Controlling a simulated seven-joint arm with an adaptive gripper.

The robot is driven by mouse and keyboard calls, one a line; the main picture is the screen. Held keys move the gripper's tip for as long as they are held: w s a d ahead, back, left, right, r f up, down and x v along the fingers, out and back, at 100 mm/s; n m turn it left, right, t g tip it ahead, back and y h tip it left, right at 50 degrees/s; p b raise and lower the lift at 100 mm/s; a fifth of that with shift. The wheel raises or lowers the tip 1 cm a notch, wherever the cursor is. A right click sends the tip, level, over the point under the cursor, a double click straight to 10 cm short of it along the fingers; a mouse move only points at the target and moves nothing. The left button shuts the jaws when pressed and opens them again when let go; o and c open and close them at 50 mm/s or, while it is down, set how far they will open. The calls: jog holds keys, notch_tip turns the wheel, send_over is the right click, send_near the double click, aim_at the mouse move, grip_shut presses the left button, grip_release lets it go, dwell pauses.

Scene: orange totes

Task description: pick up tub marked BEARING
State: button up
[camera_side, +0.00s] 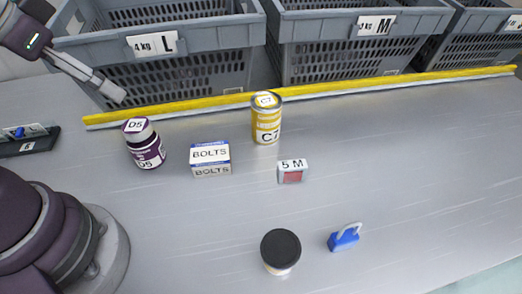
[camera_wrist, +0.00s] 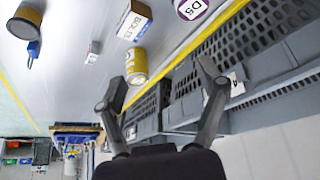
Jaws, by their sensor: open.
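No label reading BEARING can be read in either view. A short round tub with a black lid (camera_side: 281,250) stands upright at the front of the grey table; its side is mostly hidden beneath the lid. It also shows at the top left corner of the wrist view (camera_wrist: 25,22). My gripper (camera_wrist: 163,93) is open and empty, its two fingers spread wide. In the side view it is at the upper left, near the tote marked L, well away from the black-lidded tub and above the table.
A blue padlock (camera_side: 343,238) lies beside the tub. Grey totes (camera_side: 190,70) stand behind a yellow strip (camera_side: 350,85). The right front is clear.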

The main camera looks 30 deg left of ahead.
jog(key=shift+o, duration=0.3)
jog(key=n+g+h, duration=0.4)
jog(key=n+g, duration=0.1)
jog(key=n, duration=1.3)
send_near(278, 246)
jog(key=f, duration=0.2)
jog(key=shift+n+h, duration=0.3)
jog(key=shift+n, duration=0.1)
jog(key=x, duration=0.5)
jog(key=shift+d+r, duration=0.1)
jog(key=shift+d, duration=0.15)
jog(key=x, duration=0.5)
jog(key=shift+f, duration=0.35)
jog(key=c, duration=1.2)
